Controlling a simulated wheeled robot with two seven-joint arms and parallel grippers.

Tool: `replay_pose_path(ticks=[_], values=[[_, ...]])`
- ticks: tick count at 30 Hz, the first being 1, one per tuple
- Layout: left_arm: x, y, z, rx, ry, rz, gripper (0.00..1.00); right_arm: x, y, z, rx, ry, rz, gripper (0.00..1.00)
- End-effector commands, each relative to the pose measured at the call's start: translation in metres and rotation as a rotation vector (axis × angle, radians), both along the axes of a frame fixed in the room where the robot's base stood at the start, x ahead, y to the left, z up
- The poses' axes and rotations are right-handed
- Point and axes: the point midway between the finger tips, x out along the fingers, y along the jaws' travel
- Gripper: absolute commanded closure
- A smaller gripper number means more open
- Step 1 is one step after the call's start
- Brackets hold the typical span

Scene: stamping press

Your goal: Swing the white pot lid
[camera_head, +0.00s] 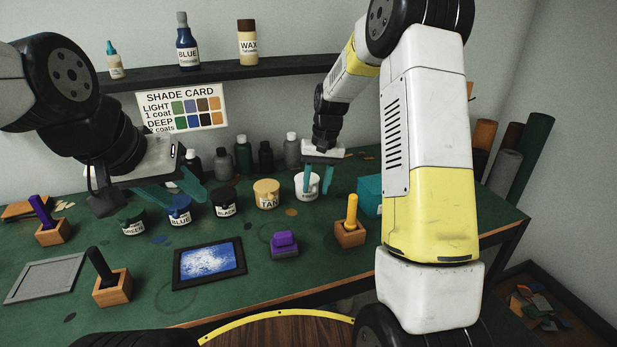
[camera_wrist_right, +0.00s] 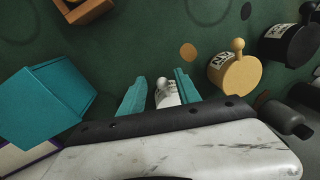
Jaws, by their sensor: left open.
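The white pot (camera_head: 314,188) stands at the right end of a row of pots, partly hidden by my right gripper's fingers. In the right wrist view its white lid with a round knob (camera_wrist_right: 164,84) shows between the teal fingers. My right gripper (camera_head: 318,180) points down over the pot; its fingers (camera_wrist_right: 160,90) are apart, with space beside the knob. I cannot tell whether a finger touches the lid. My left gripper (camera_head: 172,192) is open and empty above the blue pot (camera_head: 179,211), far to the left of the white pot.
The tan pot (camera_head: 266,194) stands just left of the white pot, with a black pot (camera_head: 226,203) beyond it. A teal block (camera_head: 369,195) lies to the right. Wooden stamp holders, a purple stamp (camera_head: 284,242) and a framed blue picture (camera_head: 209,263) lie in front. Bottles stand behind.

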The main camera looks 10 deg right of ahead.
Motion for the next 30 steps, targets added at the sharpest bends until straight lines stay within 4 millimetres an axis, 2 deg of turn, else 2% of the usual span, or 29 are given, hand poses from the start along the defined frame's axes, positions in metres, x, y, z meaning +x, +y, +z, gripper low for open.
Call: replay_pose_path(ticks=[5, 12, 15, 19, 30], values=[[0.0, 0.0, 0.0, 0.0, 0.0, 0.0, 0.55, 0.001, -0.002, 0.016, 0.001, -0.005, -0.001, 0.61], [0.0, 0.0, 0.0, 0.0, 0.0, 0.0, 0.55, 0.001, -0.008, 0.057, 0.0, -0.004, -0.001, 0.61], [0.0, 0.0, 0.0, 0.0, 0.0, 0.0, 0.55, 0.0, -0.01, 0.068, 0.0, -0.001, 0.0, 0.61], [0.0, 0.0, 0.0, 0.0, 0.0, 0.0, 0.55, 0.0, -0.011, 0.076, 0.0, 0.0, 0.0, 0.61], [0.0, 0.0, 0.0, 0.0, 0.0, 0.0, 0.55, -0.003, -0.012, 0.081, 0.001, -0.006, 0.0, 0.61]])
